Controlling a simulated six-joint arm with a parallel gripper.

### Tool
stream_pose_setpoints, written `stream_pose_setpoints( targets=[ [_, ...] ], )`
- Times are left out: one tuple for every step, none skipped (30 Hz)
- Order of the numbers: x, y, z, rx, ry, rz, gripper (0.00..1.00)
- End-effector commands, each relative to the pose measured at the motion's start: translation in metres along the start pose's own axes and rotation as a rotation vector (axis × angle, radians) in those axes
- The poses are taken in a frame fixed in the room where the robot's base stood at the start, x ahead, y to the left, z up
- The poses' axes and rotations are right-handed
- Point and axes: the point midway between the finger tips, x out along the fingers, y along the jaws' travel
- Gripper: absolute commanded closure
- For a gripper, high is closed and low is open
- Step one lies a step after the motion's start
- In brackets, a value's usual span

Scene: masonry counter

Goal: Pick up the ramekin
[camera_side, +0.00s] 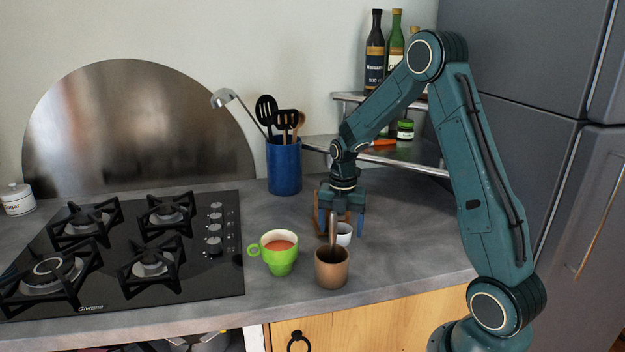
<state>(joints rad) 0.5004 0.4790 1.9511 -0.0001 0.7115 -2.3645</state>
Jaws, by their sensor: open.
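The ramekin (344,234) appears to be the small white cup on the counter behind a brown cup (331,272). The brown cup and the utensil standing up from it hide the ramekin's left and lower parts. My gripper (341,229) points down over the ramekin, with its blue fingers apart. One finger shows to the left and one to the right of the ramekin. I cannot tell from this view whether the fingers touch it or how far down they reach around it.
A green mug (280,262) with an orange-brown drink stands left of the brown cup. A blue utensil holder (284,168) is behind. The black gas hob (130,245) fills the left. A metal corner shelf (420,153) stands behind my arm. The counter right of the gripper is clear.

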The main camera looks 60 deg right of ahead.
Motion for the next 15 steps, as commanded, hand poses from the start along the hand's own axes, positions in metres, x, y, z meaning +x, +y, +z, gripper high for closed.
stream_pose_setpoints(
  targets=[
    [-0.0002, 0.0, 0.0, 0.0, 0.0, 0.0, 0.23],
    [-0.0002, 0.0, 0.0, 0.0, 0.0, 0.0, 0.23],
    [-0.0002, 0.0, 0.0, 0.0, 0.0, 0.0, 0.23],
    [-0.0002, 0.0, 0.0, 0.0, 0.0, 0.0, 0.23],
    [-0.0002, 0.0, 0.0, 0.0, 0.0, 0.0, 0.23],
    [-0.0003, 0.0, 0.0001, 0.0, 0.0, 0.0, 0.29],
    [-0.0003, 0.0, 0.0, 0.0, 0.0, 0.0, 0.35],
    [-0.0003, 0.0, 0.0, 0.0, 0.0, 0.0, 0.41],
    [-0.0003, 0.0, 0.0, 0.0, 0.0, 0.0, 0.49],
    [-0.0003, 0.0, 0.0, 0.0, 0.0, 0.0, 0.54],
    [-0.0003, 0.0, 0.0, 0.0, 0.0, 0.0, 0.6],
    [-0.0003, 0.0, 0.0, 0.0, 0.0, 0.0, 0.68],
    [-0.0003, 0.0, 0.0, 0.0, 0.0, 0.0, 0.73],
    [-0.0005, 0.0001, 0.0001, 0.0, 0.0, 0.001, 0.74],
    [-0.0005, 0.0001, 0.0001, 0.0, 0.0, 0.001, 0.78]
  ],
)
